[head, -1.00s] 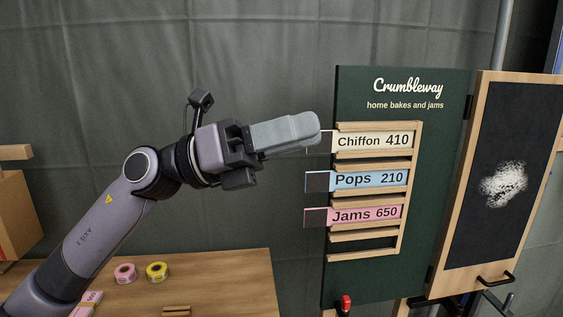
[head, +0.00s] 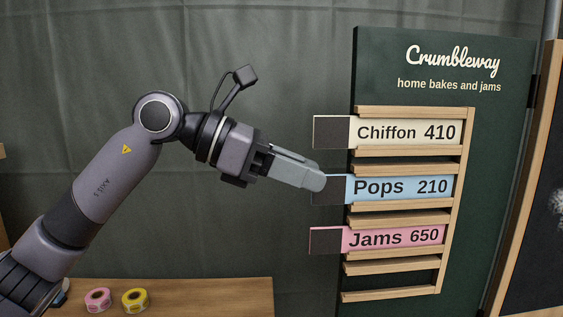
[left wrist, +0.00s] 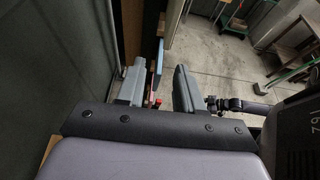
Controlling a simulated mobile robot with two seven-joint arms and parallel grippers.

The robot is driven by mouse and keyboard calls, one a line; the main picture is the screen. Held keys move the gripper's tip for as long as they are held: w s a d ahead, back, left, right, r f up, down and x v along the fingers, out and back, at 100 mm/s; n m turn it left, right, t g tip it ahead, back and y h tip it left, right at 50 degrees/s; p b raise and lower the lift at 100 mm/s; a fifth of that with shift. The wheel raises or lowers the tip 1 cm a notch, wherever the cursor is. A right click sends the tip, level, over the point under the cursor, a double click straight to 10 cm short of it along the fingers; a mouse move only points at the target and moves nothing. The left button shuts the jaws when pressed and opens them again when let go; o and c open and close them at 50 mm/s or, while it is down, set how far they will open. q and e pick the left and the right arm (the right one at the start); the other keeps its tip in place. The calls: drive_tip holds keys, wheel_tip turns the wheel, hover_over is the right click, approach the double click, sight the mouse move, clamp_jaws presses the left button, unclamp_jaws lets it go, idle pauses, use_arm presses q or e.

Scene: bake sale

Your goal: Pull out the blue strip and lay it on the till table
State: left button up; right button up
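The blue strip (head: 400,188), reading "Pops 210", sits in the middle slot of the dark green board, its dark end tab sticking out to the left. My left gripper (head: 318,180) points right, its fingertips overlapping that tab in the head view. In the left wrist view, the fingers are apart, with the strip's blue edge (left wrist: 158,57) between them and a gap on the right finger's side. Contact with the left finger is unclear. A wooden table (head: 205,296), likely the till table, shows at the lower left.
The cream "Chiffon 410" strip (head: 400,132) is just above and the pink "Jams 650" strip (head: 395,238) just below, both with tabs sticking out. Pink (head: 98,299) and yellow (head: 135,299) rolls stand on the table. A chalkboard (head: 548,230) is at right.

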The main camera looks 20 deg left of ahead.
use_arm(q)
drive_tip(key=shift+x, duration=1.25)
drive_tip(key=shift+w+d+f, duration=0.2)
drive_tip(key=shift+d, duration=0.25)
clamp_jaws()
drive_tip(key=shift+a, duration=0.1)
drive_tip(key=shift+s+a, duration=0.15)
drive_tip(key=shift+a, duration=0.25)
drive_tip(key=s+a+b, duration=0.2)
drive_tip(key=s+a, duration=0.1)
drive_tip(key=a, duration=0.4)
drive_tip(key=s+a+b, duration=0.2)
drive_tip(key=s+a, duration=0.1)
drive_tip(key=a, duration=0.5)
drive_tip(key=shift+s+b, duration=0.25)
drive_tip(key=shift+b, duration=0.05)
